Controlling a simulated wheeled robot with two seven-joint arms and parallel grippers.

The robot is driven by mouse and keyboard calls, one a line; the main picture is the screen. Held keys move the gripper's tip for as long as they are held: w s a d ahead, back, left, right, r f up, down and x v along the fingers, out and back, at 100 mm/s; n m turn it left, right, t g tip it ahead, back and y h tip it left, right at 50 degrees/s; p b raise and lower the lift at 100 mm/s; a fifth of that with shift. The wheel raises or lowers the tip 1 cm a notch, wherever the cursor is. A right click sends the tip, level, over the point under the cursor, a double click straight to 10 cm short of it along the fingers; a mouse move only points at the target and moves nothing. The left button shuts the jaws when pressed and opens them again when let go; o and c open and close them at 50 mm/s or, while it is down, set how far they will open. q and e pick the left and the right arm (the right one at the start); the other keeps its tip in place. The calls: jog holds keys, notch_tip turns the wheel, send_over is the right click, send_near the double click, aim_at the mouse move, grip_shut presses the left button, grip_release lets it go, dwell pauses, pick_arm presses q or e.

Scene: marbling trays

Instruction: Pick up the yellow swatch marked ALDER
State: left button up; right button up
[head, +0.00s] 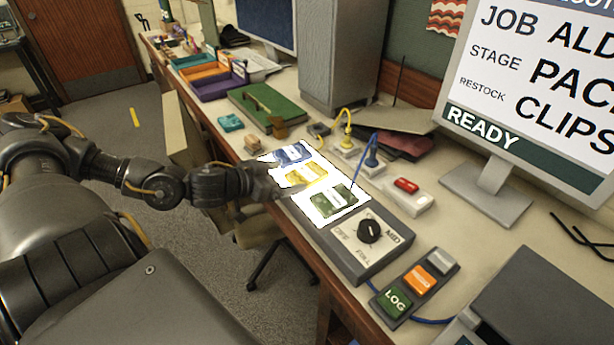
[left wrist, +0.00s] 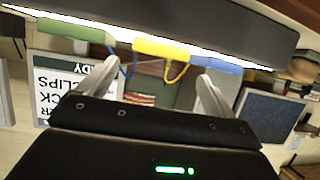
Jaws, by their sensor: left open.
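The yellow swatch (head: 307,174) lies on a lit white panel (head: 336,172), between a blue swatch (head: 289,154) and a green swatch (head: 331,201). Its label is too small to read. My left gripper (head: 281,178) is open and empty at the panel's near edge, its fingers pointing toward the yellow swatch. In the left wrist view the yellow swatch (left wrist: 162,48) shows between and beyond the spread fingers (left wrist: 158,82), apart from them. The green (left wrist: 75,28) and blue (left wrist: 222,63) swatches lie to either side there. My right gripper is not in view.
A dial box (head: 365,240) adjoins the panel's front end, with a button strip (head: 413,288) beyond it. Cabled plugs (head: 372,158) and a red-topped switch (head: 407,190) stand behind the panel. A monitor (head: 530,90) reads READY.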

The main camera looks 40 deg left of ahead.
aim_at(306, 173)
pick_arm(q)
jog(key=shift+w+f, duration=0.15)
jog(key=shift+w, duration=0.25)
jog(key=shift+d, duration=0.1)
jog(key=shift+p+x, duration=0.5)
jog(key=shift+x, duration=2.15)
jog(key=shift+s+d, duration=0.1)
jog(key=c, duration=1.1)
